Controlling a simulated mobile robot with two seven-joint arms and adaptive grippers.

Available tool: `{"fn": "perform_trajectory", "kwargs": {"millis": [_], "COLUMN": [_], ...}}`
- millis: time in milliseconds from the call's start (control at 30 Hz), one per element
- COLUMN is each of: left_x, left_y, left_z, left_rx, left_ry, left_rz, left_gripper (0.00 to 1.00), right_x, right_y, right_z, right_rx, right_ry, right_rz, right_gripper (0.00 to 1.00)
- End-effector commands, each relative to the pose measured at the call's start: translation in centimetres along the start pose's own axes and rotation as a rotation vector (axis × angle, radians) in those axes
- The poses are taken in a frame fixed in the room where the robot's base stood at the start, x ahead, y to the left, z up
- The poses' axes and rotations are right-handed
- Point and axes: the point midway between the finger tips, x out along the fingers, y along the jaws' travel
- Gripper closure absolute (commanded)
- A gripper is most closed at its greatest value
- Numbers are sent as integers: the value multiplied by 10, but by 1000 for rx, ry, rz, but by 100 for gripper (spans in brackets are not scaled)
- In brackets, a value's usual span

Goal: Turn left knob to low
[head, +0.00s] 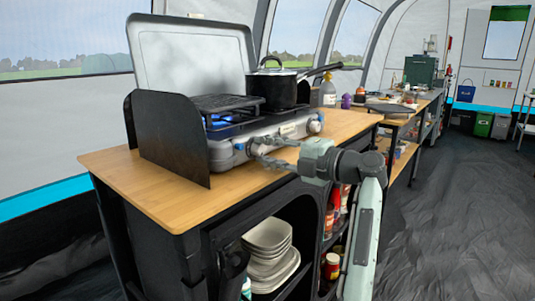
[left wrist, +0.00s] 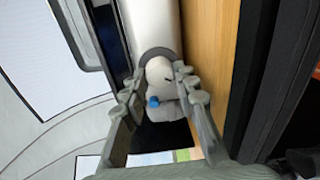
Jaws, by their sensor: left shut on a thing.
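The camping stove (head: 222,157) stands on the wooden counter with its lid raised. The left wrist view also shows my left gripper (left wrist: 157,84) with a finger on either side of the knob. The right knob (head: 315,123) is clear of the gripper. My right gripper is not in view.
A dark pot (head: 277,87) with a lid sits on the right burner. A blue glow (head: 214,120) shows near the left burner. A black wind shield (head: 165,140) stands at the stove's left. Stacked plates (head: 268,250) fill a shelf below. The counter (head: 128,172) is bare at the front left.

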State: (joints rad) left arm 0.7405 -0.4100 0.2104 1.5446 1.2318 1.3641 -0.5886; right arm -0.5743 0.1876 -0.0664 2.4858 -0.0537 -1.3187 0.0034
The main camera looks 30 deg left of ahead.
Motion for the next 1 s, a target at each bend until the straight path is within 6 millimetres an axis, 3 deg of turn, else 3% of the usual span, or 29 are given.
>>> {"fn": "perform_trajectory", "kwargs": {"millis": [400, 433, 567, 1000], "left_x": [0, 0, 0, 0], "left_y": [-1, -1, -1, -2], "left_z": [0, 0, 0, 0], "left_rx": [-5, -5, -5, -2], "left_ry": [1, 1, 1, 0], "left_rz": [-2, -2, -2, -4], "left_gripper": [100, 68, 52, 51], "right_x": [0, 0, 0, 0], "right_y": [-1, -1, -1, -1], "right_z": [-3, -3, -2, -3], "right_rx": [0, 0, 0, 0], "right_ry": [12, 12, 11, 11], "right_rz": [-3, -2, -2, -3], "right_gripper": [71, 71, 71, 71]}}
